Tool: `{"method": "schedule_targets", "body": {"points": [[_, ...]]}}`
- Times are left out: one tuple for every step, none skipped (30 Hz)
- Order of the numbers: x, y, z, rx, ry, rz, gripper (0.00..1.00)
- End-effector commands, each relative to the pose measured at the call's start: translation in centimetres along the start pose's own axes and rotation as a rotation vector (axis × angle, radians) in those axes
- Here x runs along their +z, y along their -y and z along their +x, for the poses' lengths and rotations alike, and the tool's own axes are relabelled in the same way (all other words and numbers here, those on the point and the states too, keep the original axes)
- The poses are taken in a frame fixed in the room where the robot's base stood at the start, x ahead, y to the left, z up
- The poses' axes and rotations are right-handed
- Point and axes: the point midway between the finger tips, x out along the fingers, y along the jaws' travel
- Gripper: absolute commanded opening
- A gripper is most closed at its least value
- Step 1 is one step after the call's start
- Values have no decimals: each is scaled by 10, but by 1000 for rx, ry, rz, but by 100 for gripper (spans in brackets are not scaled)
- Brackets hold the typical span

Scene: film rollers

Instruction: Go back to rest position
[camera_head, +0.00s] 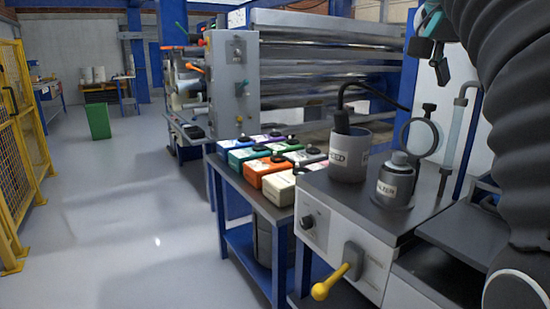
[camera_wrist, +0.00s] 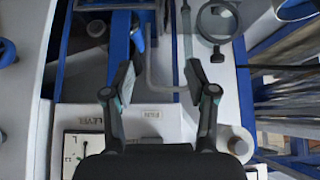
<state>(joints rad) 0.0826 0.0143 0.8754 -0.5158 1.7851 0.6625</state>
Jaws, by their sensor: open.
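My gripper (camera_wrist: 161,82) is open in the wrist view, with its two dark fingers apart and nothing held between them. Behind the fingers, the wrist view shows blue frame parts, a grey pipe and pale surfaces. In the head view, part of my gripper (camera_head: 438,62) shows at the upper right, above the grey machine top. My black ribbed arm fills the right edge and hides what is behind it.
Several coloured boxes (camera_head: 277,172) sit on a blue table. The left floor is open beside a yellow fence (camera_head: 22,130).

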Motion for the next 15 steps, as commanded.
{"method": "schedule_targets", "body": {"points": [[3,1,1,-5,2,-16,57],[5,1,2,-8,4,-27,57],[8,2,3,-13,5,-39,57],[10,2,4,-18,6,-50,57],[12,2,5,-23,7,-60,57],[15,3,7,-28,11,-77,57],[18,4,8,-34,12,-90,57],[20,4,10,-39,13,-103,57],[25,4,12,-45,16,-120,57],[28,5,14,-52,17,-134,57],[31,5,15,-59,20,-150,57],[37,6,18,-68,23,-170,57],[40,6,20,-74,25,-186,57],[45,6,23,-83,28,-204,57],[53,6,27,-95,33,-230,57]]}}
